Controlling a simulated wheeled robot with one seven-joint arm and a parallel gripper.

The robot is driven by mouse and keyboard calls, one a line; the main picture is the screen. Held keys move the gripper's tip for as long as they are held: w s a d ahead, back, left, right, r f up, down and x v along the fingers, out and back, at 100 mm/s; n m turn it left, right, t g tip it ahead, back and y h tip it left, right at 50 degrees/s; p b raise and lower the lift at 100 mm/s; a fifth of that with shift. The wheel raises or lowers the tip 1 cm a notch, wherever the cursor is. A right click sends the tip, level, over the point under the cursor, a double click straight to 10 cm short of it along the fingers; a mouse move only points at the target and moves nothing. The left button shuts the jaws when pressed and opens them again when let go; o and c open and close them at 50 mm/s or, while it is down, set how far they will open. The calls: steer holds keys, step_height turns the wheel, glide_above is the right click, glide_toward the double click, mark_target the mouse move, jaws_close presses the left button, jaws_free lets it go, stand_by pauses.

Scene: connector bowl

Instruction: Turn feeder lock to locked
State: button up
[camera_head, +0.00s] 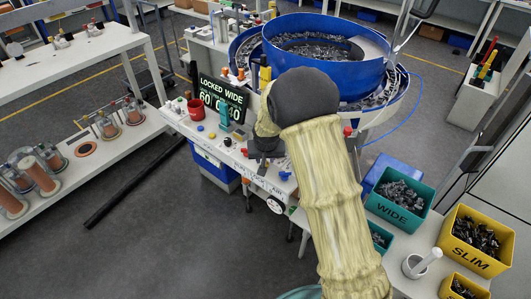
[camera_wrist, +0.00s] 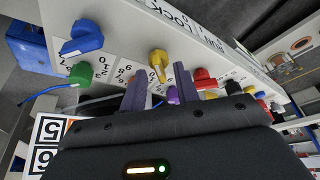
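The control panel (camera_head: 215,132) is a white bench with coloured knobs. In the wrist view, upside-down lettering including "LOCK" runs along the panel edge (camera_wrist: 140,15). A yellow knob (camera_wrist: 157,60) shows in front of and between my gripper's fingers (camera_wrist: 158,82). The fingers are apart, with no clear contact on a knob. I cannot tell which knob is the feeder lock. In the head view my gripper (camera_head: 262,150) is dark, over the panel's right part, with its fingers hard to make out. The display (camera_head: 222,98) reads "LOCKED WIDE" above numbers.
Blue (camera_wrist: 82,37), green (camera_wrist: 80,73) and red (camera_wrist: 204,77) knobs sit close around the fingers. The blue feeder bowl (camera_head: 310,75) rises behind. Teal (camera_head: 402,215) and yellow (camera_head: 475,258) bins stand right.

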steer(key=b+v, duration=0.1)
steer(key=v, duration=1.6)
steer(key=shift+s+d+r, duration=0.1)
steer(key=shift+s+d, duration=0.05)
steer(key=s+d+f+m+g+p, duration=0.1)
steer(key=s+d+p, duration=0.3)
steer(key=s+d, duration=1.2)
steer(key=s, duration=0.4)
steer(key=shift+f+g, duration=0.35)
steer(key=shift+g, duration=0.05)
steer(key=shift+d, duration=0.1)
steer(key=shift+s, duration=0.15)
